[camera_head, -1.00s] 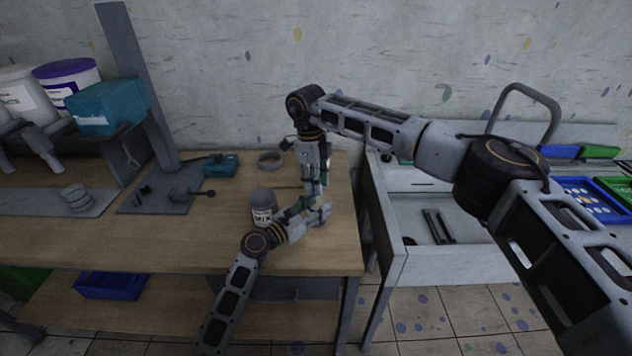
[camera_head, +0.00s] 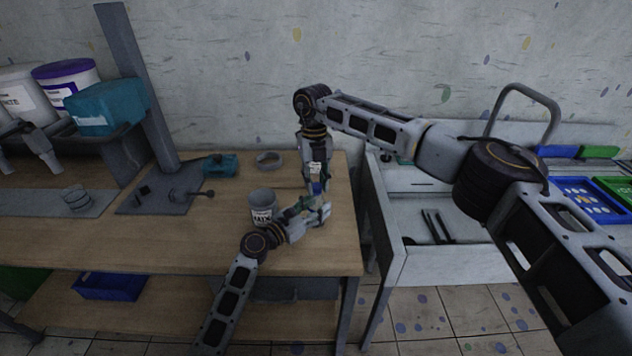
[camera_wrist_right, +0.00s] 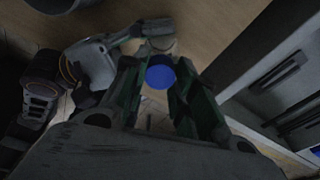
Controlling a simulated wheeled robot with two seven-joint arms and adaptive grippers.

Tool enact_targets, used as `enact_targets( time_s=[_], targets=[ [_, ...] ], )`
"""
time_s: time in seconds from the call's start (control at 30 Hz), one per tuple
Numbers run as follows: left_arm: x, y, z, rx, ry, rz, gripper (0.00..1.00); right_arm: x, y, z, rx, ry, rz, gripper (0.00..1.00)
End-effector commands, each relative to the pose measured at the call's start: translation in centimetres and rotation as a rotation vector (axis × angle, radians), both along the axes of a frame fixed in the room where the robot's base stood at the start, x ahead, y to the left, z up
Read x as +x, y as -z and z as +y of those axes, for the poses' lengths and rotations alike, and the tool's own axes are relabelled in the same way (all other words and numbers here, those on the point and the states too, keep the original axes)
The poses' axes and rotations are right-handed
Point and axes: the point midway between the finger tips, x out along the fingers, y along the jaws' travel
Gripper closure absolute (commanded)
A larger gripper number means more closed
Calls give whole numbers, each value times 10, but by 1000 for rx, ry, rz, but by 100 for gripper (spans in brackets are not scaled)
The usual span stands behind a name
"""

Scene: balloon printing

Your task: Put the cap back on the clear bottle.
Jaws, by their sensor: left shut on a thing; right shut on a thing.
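My right gripper (camera_head: 315,190) points down over the table and is shut on a blue cap (camera_wrist_right: 160,76), which shows between its green fingers in the right wrist view. My left gripper (camera_head: 313,215) comes in low from the left and is shut on the clear bottle (camera_wrist_right: 160,45), just past the cap in the right wrist view. The cap hides part of the bottle there. Only small, dim parts of cap and bottle show in the head view. I cannot tell whether the cap touches the bottle's neck.
A labelled can (camera_head: 262,208) stands close behind my left wrist. A grey ring (camera_head: 269,160) and a small teal device (camera_head: 220,165) lie farther back. The wooden table (camera_head: 150,235) ends just right of the grippers, beside a grey cabinet (camera_head: 385,230).

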Motion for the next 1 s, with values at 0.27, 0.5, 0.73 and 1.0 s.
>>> enact_targets(
  time_s=[0.27,0.5,0.73,1.0],
  targets=[
    [-1,1,-1,1,4,0,100,1,-1,-1,1,231,-3,79],
    [-1,1,-1,1,4,1,100,1,0,-2,1,427,-3,79],
    [-1,1,-1,1,4,0,100,1,0,-2,2,614,-3,79],
    [-1,1,-1,1,3,1,100,1,0,-3,2,829,-2,79]
  ],
)
